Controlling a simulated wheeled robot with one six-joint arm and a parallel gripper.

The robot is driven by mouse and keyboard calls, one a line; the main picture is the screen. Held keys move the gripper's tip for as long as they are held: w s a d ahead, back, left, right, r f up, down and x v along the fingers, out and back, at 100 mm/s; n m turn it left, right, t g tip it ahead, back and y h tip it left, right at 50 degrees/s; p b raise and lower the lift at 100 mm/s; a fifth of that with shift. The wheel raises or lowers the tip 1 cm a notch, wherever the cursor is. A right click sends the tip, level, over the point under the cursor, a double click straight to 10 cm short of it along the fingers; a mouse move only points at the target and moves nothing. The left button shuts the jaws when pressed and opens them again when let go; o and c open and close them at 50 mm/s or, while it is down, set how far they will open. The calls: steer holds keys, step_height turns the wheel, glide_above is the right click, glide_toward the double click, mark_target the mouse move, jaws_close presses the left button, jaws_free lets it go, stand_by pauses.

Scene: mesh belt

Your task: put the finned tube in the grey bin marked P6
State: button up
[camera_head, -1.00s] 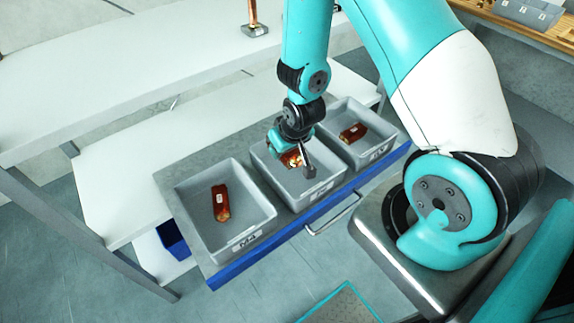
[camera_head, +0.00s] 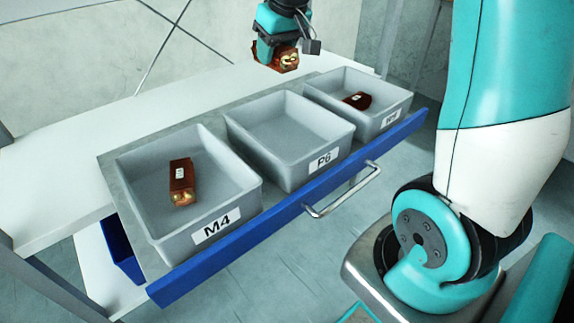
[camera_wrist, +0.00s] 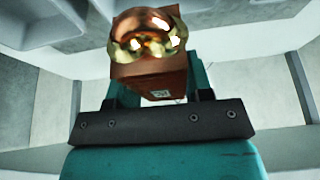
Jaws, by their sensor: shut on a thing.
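My gripper (camera_head: 278,55) is shut on a copper-brown finned tube (camera_head: 289,62) with shiny brass ends. The tube also shows close up between the jaws in the wrist view (camera_wrist: 150,62), with a small white label on it. In the head view my gripper holds it up in the air, above and behind the bins. The grey bin marked P6 (camera_head: 325,159) is the middle of three and looks empty. My gripper appears beyond its back edge in the picture, not inside it.
The grey bin marked M4 (camera_head: 213,229) at the left holds a similar brown part (camera_head: 181,182). The right grey bin (camera_head: 389,122) holds another brown part (camera_head: 357,101); its label is hard to read. A drawer with a blue front (camera_head: 270,230) and metal handle (camera_head: 345,192) carries the bins.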

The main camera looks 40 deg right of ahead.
mark_target(276, 138)
steer(key=shift+s+d+f, duration=0.1)
step_height(276, 138, down, 19)
steer(key=b, duration=0.5)
steer(key=shift+f, duration=0.2)
steer(key=shift+f, duration=0.1)
steer(key=o, duration=1.1)
steer(key=shift+o, duration=0.2)
